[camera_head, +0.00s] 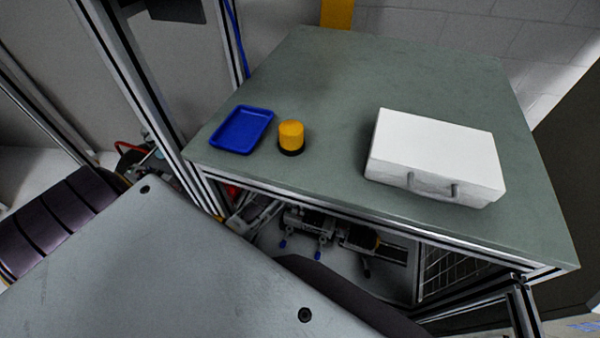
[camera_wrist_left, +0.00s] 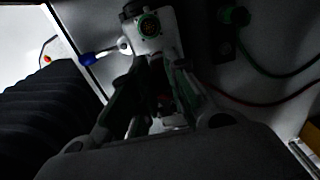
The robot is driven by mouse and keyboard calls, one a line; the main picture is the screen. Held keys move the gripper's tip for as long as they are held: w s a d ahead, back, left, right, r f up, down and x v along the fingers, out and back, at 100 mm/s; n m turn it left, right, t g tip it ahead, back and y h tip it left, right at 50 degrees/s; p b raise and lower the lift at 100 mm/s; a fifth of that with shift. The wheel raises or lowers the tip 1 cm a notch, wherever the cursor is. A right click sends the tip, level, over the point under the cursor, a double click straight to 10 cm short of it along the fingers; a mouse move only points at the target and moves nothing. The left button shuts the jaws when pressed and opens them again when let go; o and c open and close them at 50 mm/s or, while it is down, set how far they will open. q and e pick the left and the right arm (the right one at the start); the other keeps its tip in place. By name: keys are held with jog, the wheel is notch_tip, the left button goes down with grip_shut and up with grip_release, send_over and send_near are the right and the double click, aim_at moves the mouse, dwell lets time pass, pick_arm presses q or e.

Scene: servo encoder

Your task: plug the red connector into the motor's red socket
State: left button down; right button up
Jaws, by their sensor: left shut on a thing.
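My left gripper (camera_wrist_left: 160,72) fills the lower middle of the left wrist view, its dark fingers pointing up the picture. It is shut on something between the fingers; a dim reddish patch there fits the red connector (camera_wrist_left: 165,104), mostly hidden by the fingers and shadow. Just past the fingertips is a pale housing, seemingly the motor (camera_wrist_left: 168,40), with a round green-ringed socket (camera_wrist_left: 149,25) facing the camera. I cannot make out a red socket. In the head view the gripper area under the table is small and cluttered. My right gripper is not in view.
The grey-green table (camera_head: 330,75) carries a blue tray (camera_head: 241,130), an orange-capped cylinder (camera_head: 291,137) and a white case (camera_head: 437,150). Metal frame posts and the table's edge bound the cluttered space below.

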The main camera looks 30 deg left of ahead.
pick_arm(q)
jog(key=shift+f, duration=0.2)
dwell(0.3)
jog(key=c, duration=1.3)
grip_release()
jog(key=shift+r, duration=0.1)
jog(key=shift+r, duration=5.9)
jog(key=shift+s, duration=0.15)
